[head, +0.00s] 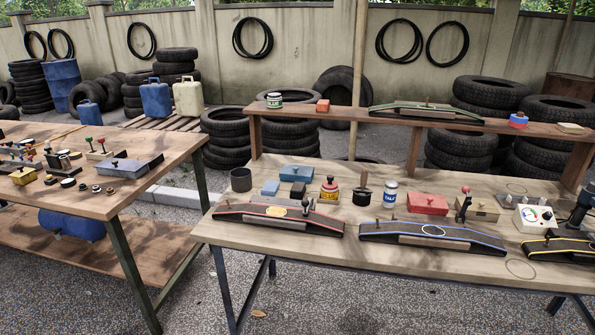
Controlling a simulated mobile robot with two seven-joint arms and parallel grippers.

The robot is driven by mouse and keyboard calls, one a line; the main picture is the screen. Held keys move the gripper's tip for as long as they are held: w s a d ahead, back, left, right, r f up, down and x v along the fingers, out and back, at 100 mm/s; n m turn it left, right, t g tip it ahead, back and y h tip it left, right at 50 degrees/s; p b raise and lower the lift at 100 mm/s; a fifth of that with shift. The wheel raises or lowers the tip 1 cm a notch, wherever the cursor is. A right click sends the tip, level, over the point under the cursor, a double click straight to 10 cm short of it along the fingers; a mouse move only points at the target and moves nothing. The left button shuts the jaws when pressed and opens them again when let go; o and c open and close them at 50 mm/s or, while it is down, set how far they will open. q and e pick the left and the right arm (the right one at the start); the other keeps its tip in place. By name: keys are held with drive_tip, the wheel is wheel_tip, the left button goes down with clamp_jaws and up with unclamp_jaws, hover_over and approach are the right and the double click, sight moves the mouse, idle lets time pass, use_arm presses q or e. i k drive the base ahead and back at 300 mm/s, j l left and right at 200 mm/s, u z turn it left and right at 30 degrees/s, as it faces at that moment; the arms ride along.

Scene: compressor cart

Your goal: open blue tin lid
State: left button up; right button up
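A flat blue tin (297,174) sits toward the back left of the right-hand workbench (350,254). Its top looks closed and flat, but lid details are too small to make out. Neither of my grippers shows in the head view.
A red tin (428,204), a red-and-yellow can (329,191) and a dark cup (241,180) share the bench. A raised shelf (340,114) runs behind. Another bench (90,201) stands left across a gap.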

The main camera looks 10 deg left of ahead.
sight(288, 171)
drive_tip(key=i+j, duration=0.2)
drive_tip(key=j, duration=0.15)
drive_tip(key=i+j+z, duration=0.15)
drive_tip(key=j, duration=0.2)
drive_tip(key=i+j, duration=0.2)
drive_tip(key=j, duration=0.2)
drive_tip(key=i+z, duration=0.05)
